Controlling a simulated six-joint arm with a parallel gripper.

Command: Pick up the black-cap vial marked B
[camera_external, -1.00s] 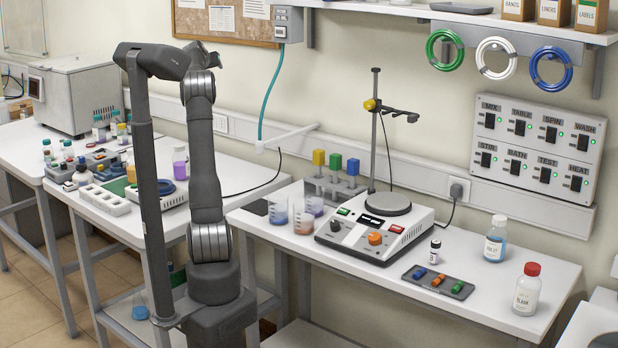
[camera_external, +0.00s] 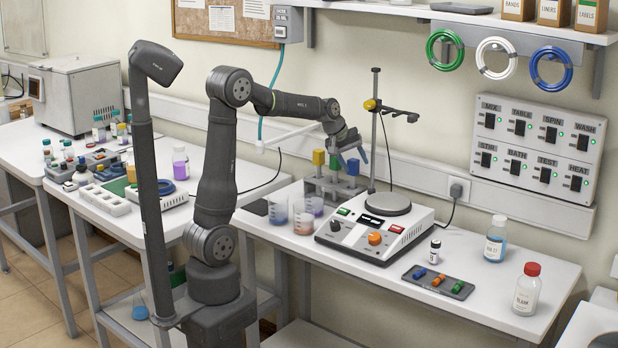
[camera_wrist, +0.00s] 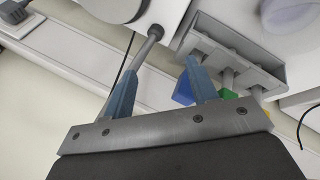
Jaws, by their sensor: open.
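A small black-cap vial (camera_external: 435,251) stands upright on the right-hand bench, just right of the hotplate stirrer; the mark on its white label is too small to read with certainty. My gripper (camera_external: 352,152) is open and empty, up in the air over the back of that bench, left of the stand rod. It is well to the left of the vial and higher. In the wrist view, my gripper's two blue-grey fingers (camera_wrist: 158,92) are spread apart with nothing between them. The vial is not seen in the wrist view.
The hotplate stirrer (camera_external: 372,242) and its stand (camera_external: 374,130) are between my gripper and the vial. A rack with coloured blocks (camera_external: 334,186) is below my gripper. A dark tray (camera_external: 459,291), a blue-liquid bottle (camera_external: 495,241) and a red-cap bottle (camera_external: 527,292) are near the vial.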

